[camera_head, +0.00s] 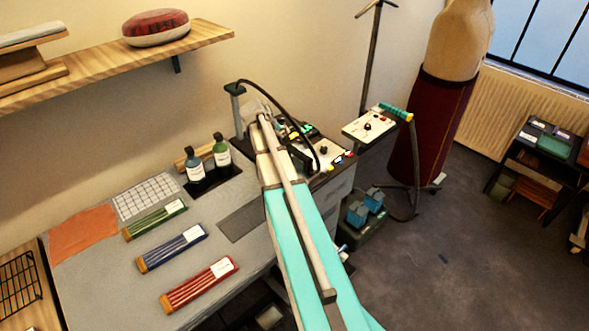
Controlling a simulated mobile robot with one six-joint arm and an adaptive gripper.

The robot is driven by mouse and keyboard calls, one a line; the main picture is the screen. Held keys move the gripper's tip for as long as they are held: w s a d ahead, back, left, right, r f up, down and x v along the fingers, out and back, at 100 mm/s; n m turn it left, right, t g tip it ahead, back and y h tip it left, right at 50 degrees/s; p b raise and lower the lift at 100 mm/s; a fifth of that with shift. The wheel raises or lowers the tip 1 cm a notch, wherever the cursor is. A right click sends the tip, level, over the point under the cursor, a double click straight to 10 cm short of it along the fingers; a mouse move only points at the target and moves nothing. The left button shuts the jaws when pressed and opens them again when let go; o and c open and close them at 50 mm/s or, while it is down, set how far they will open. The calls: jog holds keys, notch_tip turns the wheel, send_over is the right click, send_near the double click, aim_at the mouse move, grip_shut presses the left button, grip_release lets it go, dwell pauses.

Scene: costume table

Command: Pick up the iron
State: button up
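My turquoise arm reaches from the bottom edge up over the right end of the grey work table (95,280). Its far end (264,125) is beside a grey post (238,108) with a black cord (298,108) arching from its top to the right. I cannot pick out my gripper's fingers there or tell whether they are open. I cannot clearly make out the iron. A pale grey shape (254,106) behind the arm's end is too small and covered to name. The arm hides part of this corner.
Two dark bottles (221,157) stand in a black holder left of the arm. Green (155,219), blue (172,248) and red (200,285) packs lie on the table. A panel with a striped handle (396,112) and a dress form (434,120) stand right. A shelf (100,69) hangs above.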

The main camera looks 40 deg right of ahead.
aim_at(294, 150)
jog(key=b+x, duration=0.5)
jog(key=x, duration=0.1)
jog(key=shift+f, duration=0.25)
jog(key=shift+d+f+b, duration=0.35)
jog(key=shift+f, duration=0.05)
jog(key=shift+f, duration=0.1)
jog(key=shift+b+x, duration=2.1)
jog(key=shift+x, duration=0.4)
jog(key=shift+s+d, duration=0.1)
jog(key=shift+d, duration=0.05)
grip_shut()
